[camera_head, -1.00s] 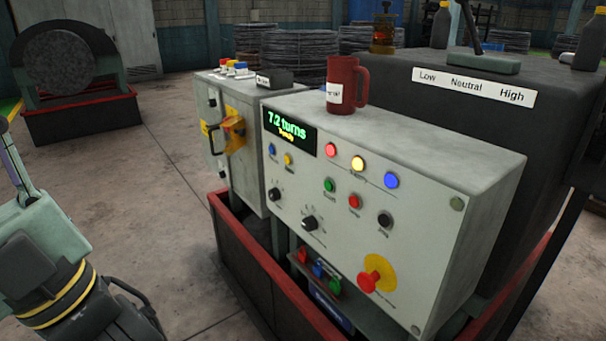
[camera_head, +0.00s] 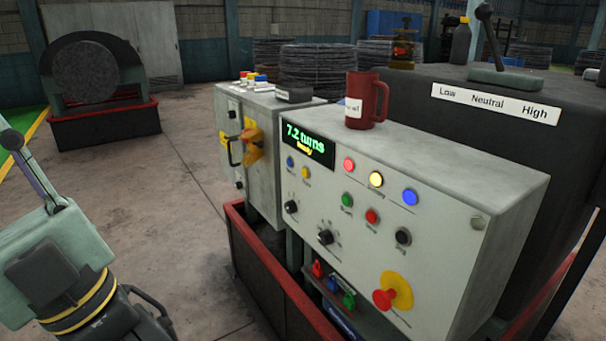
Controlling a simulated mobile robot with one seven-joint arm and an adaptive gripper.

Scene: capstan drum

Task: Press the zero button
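The grey control panel (camera_head: 470,264) stands in the middle, with a display (camera_head: 307,146) reading "7.2 turns" in green and a smaller yellow line below. Under the display are a small blue button (camera_head: 290,161) and a small yellow button (camera_head: 305,172). Their labels are too small to read, so I cannot tell which button is the zero one. Green (camera_head: 347,199), red (camera_head: 371,216) and black (camera_head: 403,236) buttons sit lower right. Part of my arm shows at the lower left, apart from the panel. My gripper's fingertips do not show.
A red mug (camera_head: 366,101) stands on the panel top. A red mushroom button (camera_head: 385,298) on a yellow disc is low right. A grey cabinet (camera_head: 262,172) with a yellow-orange switch stands behind left. Red-rimmed edging (camera_head: 240,226) surrounds the base. The floor (camera_head: 160,200) at left is open.

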